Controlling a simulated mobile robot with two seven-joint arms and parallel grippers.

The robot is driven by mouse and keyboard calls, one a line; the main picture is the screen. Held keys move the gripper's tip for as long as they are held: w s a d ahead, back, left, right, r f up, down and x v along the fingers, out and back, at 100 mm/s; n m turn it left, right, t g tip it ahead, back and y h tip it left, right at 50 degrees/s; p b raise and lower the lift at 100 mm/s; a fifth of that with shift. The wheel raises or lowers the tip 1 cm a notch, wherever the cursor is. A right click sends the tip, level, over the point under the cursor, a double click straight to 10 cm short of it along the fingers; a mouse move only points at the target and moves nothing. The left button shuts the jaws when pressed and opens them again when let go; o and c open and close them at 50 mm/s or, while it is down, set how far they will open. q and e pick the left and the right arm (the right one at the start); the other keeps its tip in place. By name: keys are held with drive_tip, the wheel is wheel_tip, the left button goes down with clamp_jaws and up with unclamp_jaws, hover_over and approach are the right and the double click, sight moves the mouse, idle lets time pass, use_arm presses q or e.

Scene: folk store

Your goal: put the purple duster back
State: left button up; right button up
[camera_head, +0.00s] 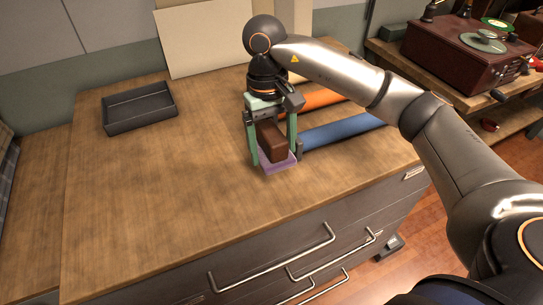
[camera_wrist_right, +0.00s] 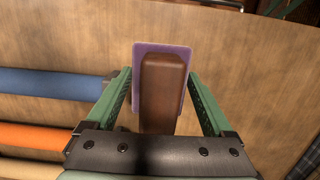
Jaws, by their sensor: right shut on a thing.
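The purple duster (camera_head: 278,163) has a brown block handle on a flat purple pad. My right gripper (camera_head: 274,157) points down over the wooden counter, its green fingers on either side of the duster, shut on it. In the right wrist view the purple pad (camera_wrist_right: 187,57) shows past the brown handle (camera_wrist_right: 160,90), between the fingers of the gripper (camera_wrist_right: 162,85). I cannot tell whether the pad touches the counter. A dark open tray (camera_head: 139,110) sits empty at the back left of the counter. My left gripper is not in view.
Blue (camera_head: 345,130) and orange (camera_head: 312,98) rolls lie on the counter to the right of the gripper, close beside it. A pale board (camera_head: 205,38) leans at the back. The counter (camera_head: 150,200) is clear at the left and front. A record player (camera_head: 465,55) stands on a shelf at right.

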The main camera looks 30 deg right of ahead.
drive_tip(key=w+f, duration=0.1)
drive_tip(key=w+d+f, duration=0.1)
drive_tip(key=f, duration=0.1)
drive_tip(key=shift+w, duration=0.2)
drive_tip(key=shift+w+f, duration=0.15)
drive_tip(key=shift+f, duration=1.7)
drive_tip(key=o, duration=1)
drive_tip(key=shift+o, duration=0.2)
drive_tip(key=r, duration=0.4)
drive_tip(key=w+r+p, duration=0.1)
drive_tip(key=r, duration=0.7)
drive_tip(key=shift+w+r, duration=0.1)
drive_tip(key=shift+w, duration=0.3)
